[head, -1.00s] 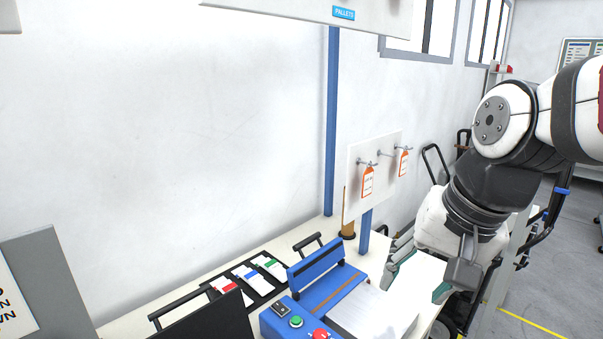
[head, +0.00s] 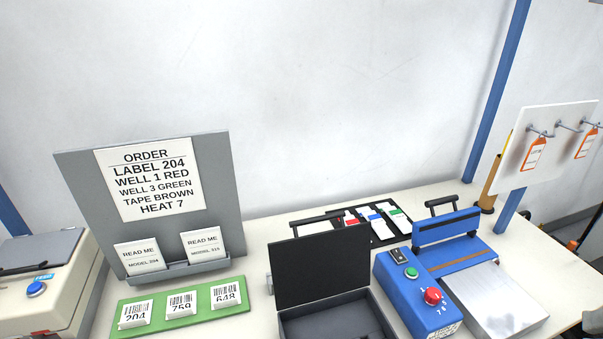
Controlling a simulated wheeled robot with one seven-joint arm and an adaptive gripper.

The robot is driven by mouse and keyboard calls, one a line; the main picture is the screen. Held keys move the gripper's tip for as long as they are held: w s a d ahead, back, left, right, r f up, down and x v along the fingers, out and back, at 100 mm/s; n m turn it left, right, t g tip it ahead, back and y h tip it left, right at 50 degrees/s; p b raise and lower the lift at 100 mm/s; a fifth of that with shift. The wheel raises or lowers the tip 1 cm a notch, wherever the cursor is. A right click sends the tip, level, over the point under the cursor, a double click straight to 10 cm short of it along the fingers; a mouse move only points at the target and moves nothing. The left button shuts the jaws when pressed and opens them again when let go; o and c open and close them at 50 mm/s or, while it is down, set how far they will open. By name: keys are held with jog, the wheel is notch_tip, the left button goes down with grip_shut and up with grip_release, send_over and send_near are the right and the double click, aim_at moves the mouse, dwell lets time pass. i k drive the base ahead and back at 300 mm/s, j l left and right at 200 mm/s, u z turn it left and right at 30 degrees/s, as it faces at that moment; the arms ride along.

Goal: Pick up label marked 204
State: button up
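The label marked 204 (head: 135,313) is a small white block with a barcode, at the left end of a green tray (head: 180,325) on the table. Two like labels sit beside it on the tray, marked 759 (head: 180,303) and 648 (head: 226,295). The three stand apart in a row. My gripper is outside the head view now; only a small grey piece shows at the right edge, too little to tell what it is.
A grey board with an order sheet (head: 150,180) stands behind the green tray. An open dark case (head: 322,268) is right of the tray, then a blue sealing machine (head: 410,290). A beige machine (head: 45,285) is at left. A black tray (head: 376,238) holds coloured cards behind.

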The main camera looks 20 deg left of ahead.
aim_at(138, 314)
jog(key=u, duration=2.15)
jog(key=i+j+z, duration=0.25)
jog(key=j, duration=0.25)
jog(key=j+z, duration=0.25)
jog(key=j, duration=0.25)
jog(key=i+j+z, duration=0.25)
jog(key=j, duration=0.3)
jog(key=k, duration=0.1)
